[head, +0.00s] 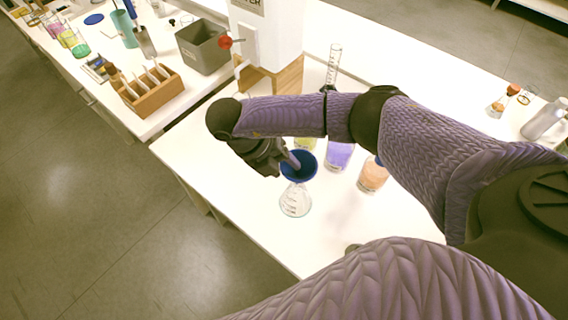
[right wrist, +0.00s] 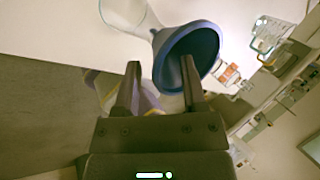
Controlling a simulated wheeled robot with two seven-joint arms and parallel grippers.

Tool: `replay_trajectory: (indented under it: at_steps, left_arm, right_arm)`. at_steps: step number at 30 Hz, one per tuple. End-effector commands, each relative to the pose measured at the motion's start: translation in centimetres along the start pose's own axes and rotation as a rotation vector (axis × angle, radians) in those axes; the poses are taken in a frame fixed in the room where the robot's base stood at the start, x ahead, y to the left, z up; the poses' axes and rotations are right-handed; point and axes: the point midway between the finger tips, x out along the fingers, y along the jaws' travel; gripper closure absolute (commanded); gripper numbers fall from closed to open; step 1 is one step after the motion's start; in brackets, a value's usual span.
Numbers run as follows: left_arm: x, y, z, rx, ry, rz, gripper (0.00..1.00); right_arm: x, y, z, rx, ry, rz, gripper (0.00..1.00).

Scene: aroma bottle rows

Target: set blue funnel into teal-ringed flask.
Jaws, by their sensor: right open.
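The blue funnel (head: 298,166) shows in the head view with its wide mouth up, directly above the neck of a clear conical flask (head: 295,202). Its stem appears to be in or at the flask's neck; the exact contact is hard to see, and I cannot make out a teal ring. In the right wrist view the funnel (right wrist: 196,48) lies beyond the fingers, with the clear glass (right wrist: 122,14) near its narrow end. My right gripper (right wrist: 160,72) is open, one finger overlapping the funnel's mouth and the other outside its rim. My left gripper is not in view.
Vessels with purple (head: 339,156), orange (head: 372,178) and yellow-green (head: 305,143) contents stand close behind and right of the flask. A tall graduated cylinder (head: 333,66) stands farther back. The white table (head: 245,215) is clear left of the flask, up to its edge.

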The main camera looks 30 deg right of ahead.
Motion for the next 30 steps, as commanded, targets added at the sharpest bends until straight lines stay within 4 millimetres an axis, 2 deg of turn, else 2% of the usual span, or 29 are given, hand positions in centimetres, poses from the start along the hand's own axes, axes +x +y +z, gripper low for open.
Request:
replay_trajectory:
  at_steps: [6, 9, 12, 30]
  left_arm:
    - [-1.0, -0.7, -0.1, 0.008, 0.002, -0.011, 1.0]
    - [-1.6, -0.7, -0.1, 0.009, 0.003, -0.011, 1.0]
    - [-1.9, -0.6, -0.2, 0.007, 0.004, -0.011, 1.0]
    - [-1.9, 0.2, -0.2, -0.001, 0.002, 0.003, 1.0]
  right_arm:
    - [-5.8, -0.1, 0.1, 0.0, -0.005, 0.003, 0.46]
    - [-7.9, -0.1, 0.1, 0.0, -0.005, 0.002, 0.46]
    - [-9.1, -0.1, 0.1, 0.001, -0.003, 0.001, 0.46]
    - [-9.2, 0.0, 0.0, 0.0, -0.001, 0.0, 0.46]
